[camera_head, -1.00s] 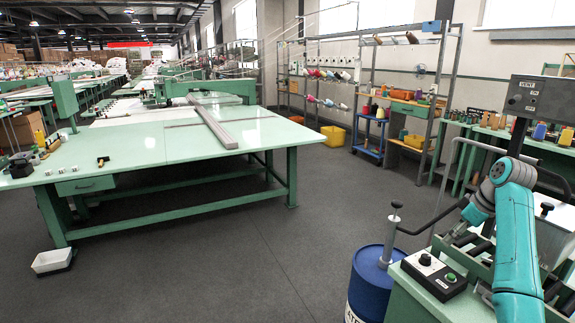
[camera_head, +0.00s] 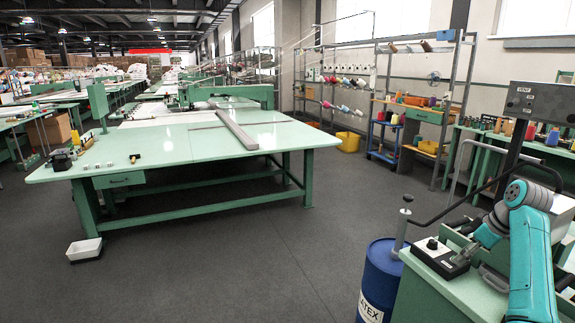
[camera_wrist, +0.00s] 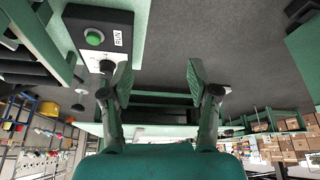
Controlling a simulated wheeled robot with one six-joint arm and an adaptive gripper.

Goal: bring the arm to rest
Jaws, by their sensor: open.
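My teal arm (camera_head: 535,245) reaches in at the lower right of the head view, bent at its top joint. My gripper (camera_wrist: 160,70) shows in the wrist view with its two dark fingers apart and nothing between them. In the head view it hangs over the right part of a small control box (camera_head: 431,262) on a green bench. The wrist view shows this box (camera_wrist: 76,38) beside the left finger, with a green button (camera_wrist: 94,37), a black knob and a white label. Whether a finger touches the box, I cannot tell.
A blue drum (camera_head: 380,275) with a pump stands left of the green bench (camera_head: 425,290). A grey VENT panel (camera_head: 540,103) rises behind my arm. The floor between is clear.

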